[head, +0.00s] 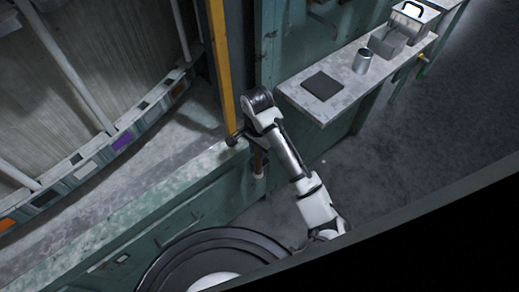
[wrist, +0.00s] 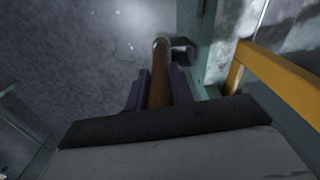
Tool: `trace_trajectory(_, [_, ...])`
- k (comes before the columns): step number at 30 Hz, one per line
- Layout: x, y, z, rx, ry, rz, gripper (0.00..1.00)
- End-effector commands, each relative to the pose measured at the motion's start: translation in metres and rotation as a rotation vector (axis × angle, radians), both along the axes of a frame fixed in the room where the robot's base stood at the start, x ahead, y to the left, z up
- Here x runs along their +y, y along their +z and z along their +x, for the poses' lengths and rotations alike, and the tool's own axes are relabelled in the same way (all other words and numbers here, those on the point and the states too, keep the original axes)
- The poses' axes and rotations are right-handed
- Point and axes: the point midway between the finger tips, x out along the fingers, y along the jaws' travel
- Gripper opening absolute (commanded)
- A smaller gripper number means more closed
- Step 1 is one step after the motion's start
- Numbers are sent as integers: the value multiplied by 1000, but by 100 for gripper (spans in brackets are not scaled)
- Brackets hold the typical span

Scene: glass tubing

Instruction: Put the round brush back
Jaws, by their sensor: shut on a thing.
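My gripper (wrist: 160,88) is shut on a brown, rod-like handle, which I take to be the round brush (wrist: 159,92). The handle runs between the two dark fingers, and its pale end shows beyond them. In the head view my gripper (head: 257,148) hangs beside the green machine frame, below the yellow post. The brush (head: 259,163) shows there as a short brown piece pointing down, with a pale end. Its bristles cannot be made out. A dark bracket-like piece (wrist: 183,49) lies close to the handle's end in the wrist view; whether they touch is unclear.
A yellow post (head: 219,55) stands close to my gripper's left. A pale shelf (head: 335,105) at the right holds a dark flat pad (head: 322,86), a metal cup (head: 362,61), a grey block (head: 388,42) and a metal box (head: 413,20). The grey floor at right is open.

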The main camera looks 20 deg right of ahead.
Motion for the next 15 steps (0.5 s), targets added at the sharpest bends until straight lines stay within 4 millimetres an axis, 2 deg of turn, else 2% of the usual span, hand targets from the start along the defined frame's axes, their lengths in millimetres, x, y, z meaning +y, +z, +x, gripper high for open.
trace_trajectory(3, [-9,-2,23,0,2,-1,0])
trace_trajectory(11, [-30,-3,68,0,1,-1,0])
trace_trajectory(12, [-29,-18,68,2,2,5,0])
trace_trajectory(15, [-29,-43,66,2,0,5,0])
